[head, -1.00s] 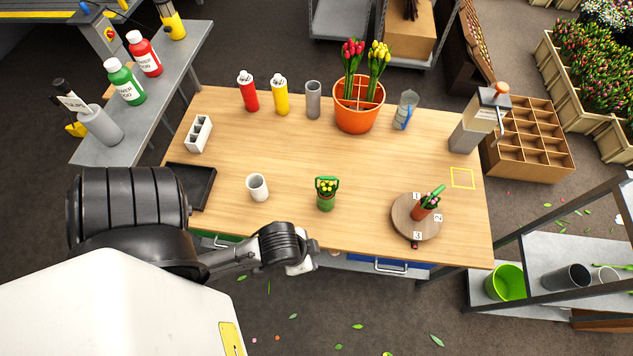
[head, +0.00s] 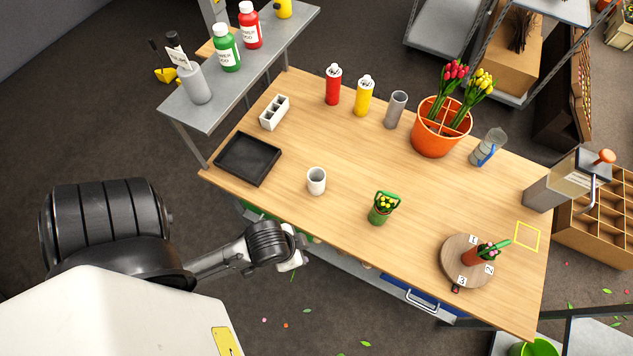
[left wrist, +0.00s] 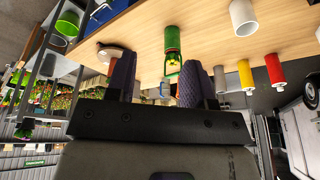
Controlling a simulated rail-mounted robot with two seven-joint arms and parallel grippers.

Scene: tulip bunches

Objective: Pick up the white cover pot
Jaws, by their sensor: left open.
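The white cover pot (head: 316,181) stands upright on the wooden table (head: 330,135), near its front edge and right of the black tray. It also shows in the left wrist view (left wrist: 243,18) at the upper right. My left gripper (head: 292,250) hangs off the table's front edge, in front of the white pot and apart from it. In the left wrist view its two fingers (left wrist: 158,85) are spread with nothing held between them. My right gripper is in neither view.
A round turntable (head: 450,262) holds a small pot at the right. Red (head: 333,86) and yellow bottles (head: 364,97) stand behind. The tabletop around the white pot is clear.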

